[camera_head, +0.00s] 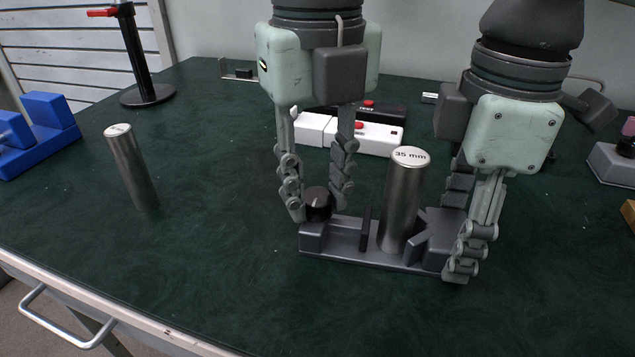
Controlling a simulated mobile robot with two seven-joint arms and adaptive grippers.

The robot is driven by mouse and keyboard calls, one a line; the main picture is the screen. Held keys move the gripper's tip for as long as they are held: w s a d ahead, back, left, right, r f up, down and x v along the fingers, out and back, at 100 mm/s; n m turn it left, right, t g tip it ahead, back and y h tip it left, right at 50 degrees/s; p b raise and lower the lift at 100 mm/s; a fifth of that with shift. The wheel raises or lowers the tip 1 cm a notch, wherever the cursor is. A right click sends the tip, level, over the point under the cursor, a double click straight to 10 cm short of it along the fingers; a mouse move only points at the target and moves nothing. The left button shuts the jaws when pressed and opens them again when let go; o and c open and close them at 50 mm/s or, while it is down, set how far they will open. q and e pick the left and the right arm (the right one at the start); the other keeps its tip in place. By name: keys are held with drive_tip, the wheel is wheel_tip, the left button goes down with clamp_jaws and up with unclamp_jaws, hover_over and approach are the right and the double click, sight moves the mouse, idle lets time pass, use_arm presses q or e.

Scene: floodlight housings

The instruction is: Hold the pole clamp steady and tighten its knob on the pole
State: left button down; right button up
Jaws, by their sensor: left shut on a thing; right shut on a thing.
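The dark grey pole clamp (350,243) lies on the green table, with a metal pole (403,205) marked "35 mm" standing upright in it. A black round knob (317,204) is at the clamp's left end. My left gripper (318,208) points down with its fingers on either side of the knob, shut on it. My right gripper (458,262) is shut on the clamp's right end, one finger in front and one behind.
A second metal pole (132,168) stands at the left. A blue block (48,122) and a black stand with a red lever (149,95) are further left and back. White and black boxes with red buttons (366,137) lie behind the clamp. The front table area is clear.

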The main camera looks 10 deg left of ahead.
use_arm(q)
drive_tip(key=m, duration=0.4)
drive_tip(key=shift+m, duration=0.3)
drive_tip(key=m, duration=0.4)
drive_tip(key=shift+m, duration=0.3)
drive_tip(key=m, duration=1.3)
drive_tip(key=shift+m, duration=0.3)
drive_tip(key=m, duration=0.4)
drive_tip(key=shift+m, duration=0.3)
drive_tip(key=m, duration=0.9)
